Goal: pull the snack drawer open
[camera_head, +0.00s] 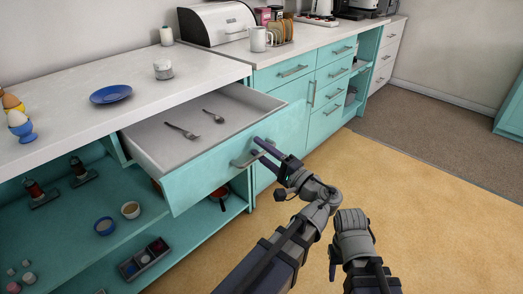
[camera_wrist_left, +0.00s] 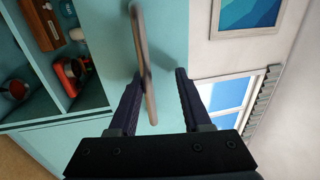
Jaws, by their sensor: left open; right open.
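A teal-fronted drawer (camera_head: 188,172) stands pulled out from under the white counter in the head view. Two forks (camera_head: 182,131) (camera_head: 213,116) lie on its bare floor. Its grey bar handle (camera_head: 249,158) is on the front, toward the right end. My left gripper (camera_head: 262,149) is at the handle with its fingers open. In the left wrist view the handle (camera_wrist_left: 146,70) runs between the two open fingers (camera_wrist_left: 157,100), nearer the left one. My right gripper (camera_head: 350,222) is low at the right, clear of the drawer; its fingertips are hard to make out.
Closed drawers (camera_head: 292,71) are farther right. The yellow floor (camera_head: 400,180) is clear.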

